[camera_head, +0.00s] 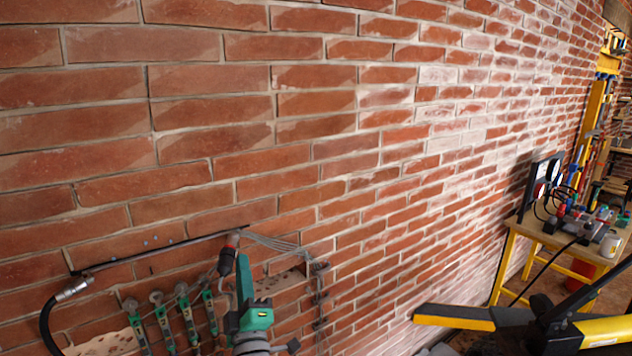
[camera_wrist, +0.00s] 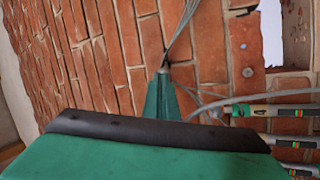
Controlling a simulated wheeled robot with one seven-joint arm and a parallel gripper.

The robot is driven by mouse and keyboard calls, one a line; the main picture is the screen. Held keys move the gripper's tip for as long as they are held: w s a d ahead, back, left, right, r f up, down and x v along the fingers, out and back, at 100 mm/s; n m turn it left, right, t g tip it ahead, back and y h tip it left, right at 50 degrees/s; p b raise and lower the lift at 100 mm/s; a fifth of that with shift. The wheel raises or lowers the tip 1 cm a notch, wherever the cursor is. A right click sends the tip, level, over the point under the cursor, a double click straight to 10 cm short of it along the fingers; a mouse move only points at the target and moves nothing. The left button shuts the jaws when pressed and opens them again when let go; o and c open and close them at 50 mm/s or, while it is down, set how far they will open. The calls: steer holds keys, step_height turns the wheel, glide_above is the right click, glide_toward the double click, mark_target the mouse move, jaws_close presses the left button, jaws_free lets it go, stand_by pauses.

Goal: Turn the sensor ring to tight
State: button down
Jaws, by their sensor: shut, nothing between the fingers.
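My gripper (camera_head: 242,259) is green, with its narrow shut fingers pointing up in front of the brick wall. In the wrist view its tapered fingertips (camera_wrist: 164,72) meet in the middle, with nothing between them. Several slim sensors with green bodies and metal ends, such as this sensor (camera_head: 162,318), stand in a row left of my gripper. The sensors show at the right of the wrist view (camera_wrist: 285,112), with small red and green marks. They are apart from my fingertips. I cannot make out which part is the ring or how tight it is.
Thin grey cables (camera_head: 285,246) run behind my fingertips. A yellow-legged table (camera_head: 530,233) with gauges stands right.

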steer(key=shift+a+f, duration=0.15)
steer(key=shift+w+a+f, duration=0.1)
steer(key=shift+a+f, duration=0.05)
steer(key=shift+f, duration=0.15)
steer(key=shift+w+a+f, duration=0.1)
steer(key=shift+a+f, duration=0.15)
steer(key=shift+f, duration=0.1)
steer(key=shift+d+f, duration=0.1)
steer(key=v, duration=0.6)
steer(key=shift+a, duration=0.4)
stand_by(0.4)
